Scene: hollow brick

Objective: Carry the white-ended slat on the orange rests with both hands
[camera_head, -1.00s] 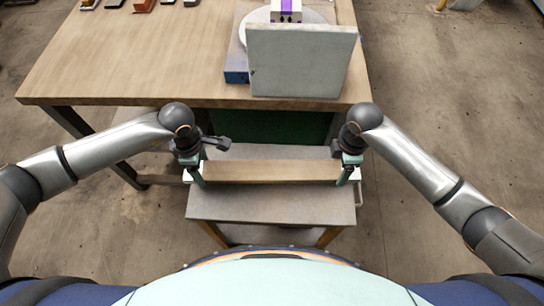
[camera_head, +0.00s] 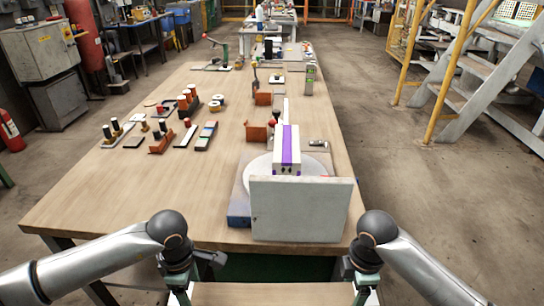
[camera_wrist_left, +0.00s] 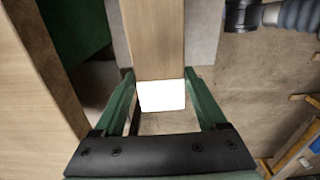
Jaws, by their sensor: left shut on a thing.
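The wooden slat (camera_head: 270,293) runs left to right along the bottom edge of the head view, partly cut off. Its white end (camera_wrist_left: 162,96) shows in the left wrist view between the green fingers of my left gripper (camera_wrist_left: 165,92), which is shut on it. My left gripper (camera_head: 180,286) also shows at the slat's left end in the head view. My right gripper (camera_head: 364,284) is at the slat's right end; whether its fingers are closed is hard to see. Two orange blocks, a far one (camera_head: 263,98) and a near one (camera_head: 256,134), stand on the workbench.
The wooden workbench (camera_head: 215,215) lies ahead. A grey upright slab (camera_head: 300,210) stands near its front edge, before a purple-striped white block (camera_head: 287,150) on a round plate. Several tools and small parts lie at left. The bench's front left is clear.

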